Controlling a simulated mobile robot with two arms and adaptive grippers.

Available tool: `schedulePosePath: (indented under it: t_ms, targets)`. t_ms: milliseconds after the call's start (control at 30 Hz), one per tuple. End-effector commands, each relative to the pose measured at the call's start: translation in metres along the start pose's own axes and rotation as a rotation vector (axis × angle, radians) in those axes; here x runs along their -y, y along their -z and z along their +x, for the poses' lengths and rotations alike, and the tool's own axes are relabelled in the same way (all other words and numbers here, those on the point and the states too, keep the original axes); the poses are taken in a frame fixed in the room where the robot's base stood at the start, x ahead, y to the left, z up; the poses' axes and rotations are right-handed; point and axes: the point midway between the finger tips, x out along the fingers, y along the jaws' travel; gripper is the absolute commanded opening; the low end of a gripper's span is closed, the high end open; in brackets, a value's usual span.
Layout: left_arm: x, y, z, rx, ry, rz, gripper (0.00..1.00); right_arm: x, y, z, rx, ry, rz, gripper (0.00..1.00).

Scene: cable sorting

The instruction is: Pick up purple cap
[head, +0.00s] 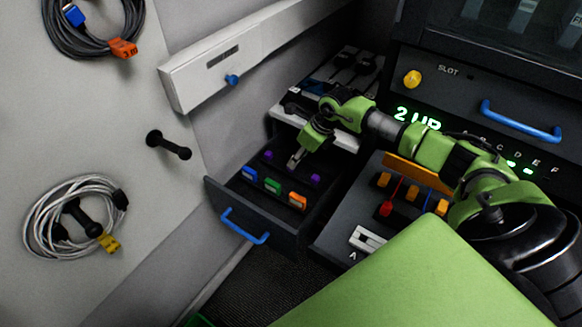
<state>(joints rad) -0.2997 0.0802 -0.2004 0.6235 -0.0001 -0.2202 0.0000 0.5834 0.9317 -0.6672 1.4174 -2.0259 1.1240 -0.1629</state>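Two small purple caps lie in the open dark drawer (222,197): one purple cap (268,154) at its back left and another purple cap (315,180) at its right side. My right gripper (293,163) reaches in from the right and points down over the drawer, between the two purple caps in the picture. The gripper is small here, and I cannot tell whether its fingers are apart or together. No cap shows clearly in it. My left gripper is out of view.
A blue cap (250,174), a green cap (272,186) and an orange cap (297,200) sit in the drawer's front row. The drawer has a blue handle (244,226). A panel with a red lever (386,208) stands right. Coiled cables hang on the left wall.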

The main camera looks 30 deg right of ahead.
Motion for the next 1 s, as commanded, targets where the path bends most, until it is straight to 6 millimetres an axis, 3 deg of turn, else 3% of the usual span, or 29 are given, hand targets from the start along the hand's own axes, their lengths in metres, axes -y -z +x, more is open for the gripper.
schedulePosePath:
  t_ms: [167, 500, 833, 933, 1000]
  targets:
    - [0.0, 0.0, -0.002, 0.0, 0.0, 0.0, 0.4, 0.0, 0.0, 0.01, -0.002, 0.0, 0.0, 0.36]
    - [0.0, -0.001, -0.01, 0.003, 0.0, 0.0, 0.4, -0.002, -0.001, 0.052, -0.001, -0.001, 0.001, 0.36]
    - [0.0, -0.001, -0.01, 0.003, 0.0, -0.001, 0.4, -0.001, -0.001, 0.058, 0.0, 0.001, -0.002, 0.36]
    - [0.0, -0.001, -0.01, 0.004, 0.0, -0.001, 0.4, -0.001, -0.001, 0.058, -0.001, 0.001, -0.002, 0.1]
    - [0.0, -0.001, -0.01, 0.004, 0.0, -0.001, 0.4, -0.001, -0.001, 0.058, -0.001, 0.001, -0.002, 0.05]
